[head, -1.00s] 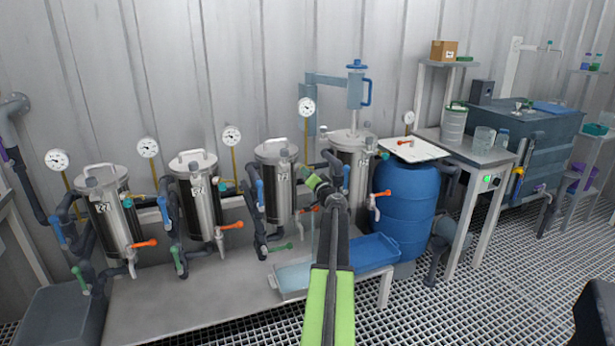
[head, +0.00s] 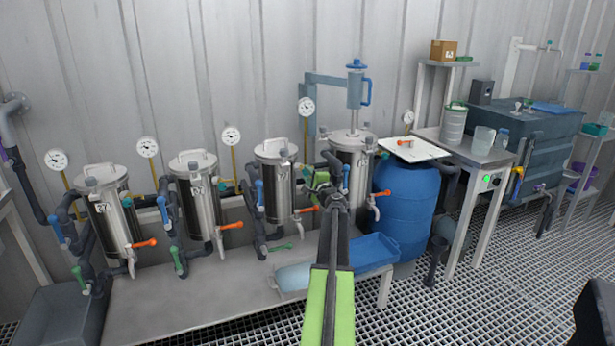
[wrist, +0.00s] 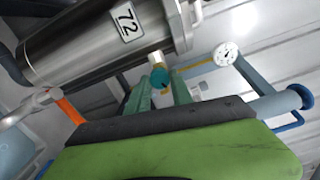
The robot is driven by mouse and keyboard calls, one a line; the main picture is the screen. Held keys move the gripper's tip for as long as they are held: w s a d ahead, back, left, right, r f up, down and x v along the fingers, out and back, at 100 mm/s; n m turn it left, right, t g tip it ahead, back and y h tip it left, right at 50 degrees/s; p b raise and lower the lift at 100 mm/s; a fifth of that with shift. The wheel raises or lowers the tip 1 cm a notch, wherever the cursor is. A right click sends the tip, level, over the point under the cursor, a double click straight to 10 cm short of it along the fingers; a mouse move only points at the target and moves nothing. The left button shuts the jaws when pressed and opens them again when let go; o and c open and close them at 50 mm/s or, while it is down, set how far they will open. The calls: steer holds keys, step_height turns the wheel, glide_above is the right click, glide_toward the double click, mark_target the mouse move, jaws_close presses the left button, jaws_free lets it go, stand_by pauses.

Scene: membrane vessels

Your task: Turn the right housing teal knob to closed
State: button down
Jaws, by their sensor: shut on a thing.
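Several steel housings stand in a row in the head view. The teal knob (wrist: 159,78) sits on the side of a steel housing (wrist: 100,40) labelled 72 in the wrist view. This looks like the third housing from the left (head: 275,185) in the head view, where my arm reaches its right side. My gripper (wrist: 161,88) has its green fingers on either side of the knob and is shut on it; it also shows in the head view (head: 318,180). The fingers partly hide the knob. The rightmost housing (head: 355,160) stands behind my arm.
An orange handle (wrist: 70,110) is beside the gripper in the wrist view. A pressure gauge (head: 306,106) and a blue wall-mounted device (head: 355,88) are above. A blue barrel (head: 405,205) and blue tray (head: 374,249) are at the right.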

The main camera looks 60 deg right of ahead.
steer(key=m, duration=0.4)
steer(key=shift+w+m, duration=0.1)
steer(key=shift+m, duration=0.3)
stand_by(0.4)
steer(key=c, duration=1.1)
jaws_free()
steer(key=v, duration=1.7)
steer(key=shift+s+a, duration=0.1)
steer(key=shift+s, duration=0.15)
